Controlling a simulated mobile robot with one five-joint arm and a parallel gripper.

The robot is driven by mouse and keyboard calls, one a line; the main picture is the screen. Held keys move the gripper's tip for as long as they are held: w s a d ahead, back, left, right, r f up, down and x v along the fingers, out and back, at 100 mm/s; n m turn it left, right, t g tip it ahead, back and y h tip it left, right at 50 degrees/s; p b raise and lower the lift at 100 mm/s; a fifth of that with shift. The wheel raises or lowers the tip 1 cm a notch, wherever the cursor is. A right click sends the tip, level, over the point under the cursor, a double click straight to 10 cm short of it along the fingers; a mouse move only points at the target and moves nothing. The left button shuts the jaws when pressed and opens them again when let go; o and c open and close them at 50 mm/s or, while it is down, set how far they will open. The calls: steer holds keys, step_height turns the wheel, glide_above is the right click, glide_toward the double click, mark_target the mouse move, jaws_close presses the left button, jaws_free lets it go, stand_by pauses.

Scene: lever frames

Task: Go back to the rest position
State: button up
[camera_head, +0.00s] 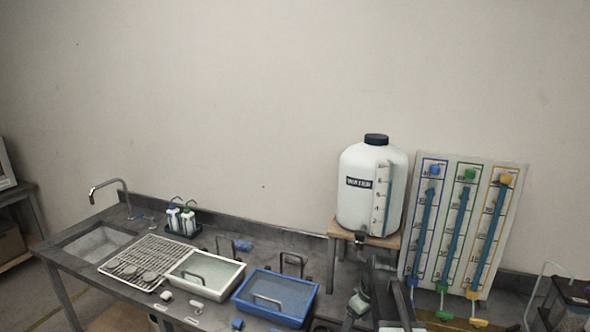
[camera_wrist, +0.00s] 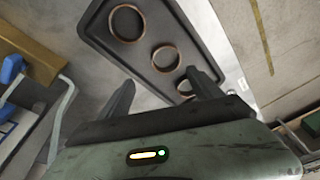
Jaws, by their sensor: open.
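My gripper (camera_wrist: 163,97) shows in the wrist view with its two dark fingers spread apart. It is open, with nothing between the fingers. A dark tray (camera_wrist: 142,57) with several copper-coloured rings lies beyond the fingertips in the wrist view. In the head view, dark parts of my arm show at the lower middle right, in front of the bench. The fingertips cannot be made out clearly there.
A white water tank (camera_head: 360,205) stands on a wooden-topped stand. A board with coloured sliders (camera_head: 410,215) leans at the right. A blue tub (camera_head: 243,297), a white tub (camera_head: 178,273), a wire rack (camera_head: 125,250) and a sink (camera_head: 97,243) occupy the bench.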

steer(key=shift+m+g+h, duration=0.3)
steer(key=shift+m, duration=0.2)
steer(key=s+a, duration=0.1)
steer(key=s, duration=0.1)
steer(key=s+a, duration=0.1)
steer(key=a, duration=0.1)
steer(key=s+a, duration=0.1)
steer(key=s, duration=0.1)
steer(key=shift+s+a+f, duration=0.35)
steer(key=shift+a+f, duration=0.05)
steer(key=s+d+m+h, duration=0.1)
steer(key=s+m, duration=0.5)
steer(key=shift+s+d+m+g, duration=0.15)
steer(key=shift+d+m+g, duration=0.15)
steer(key=shift+g, duration=0.1)
steer(key=shift+f, duration=0.1)
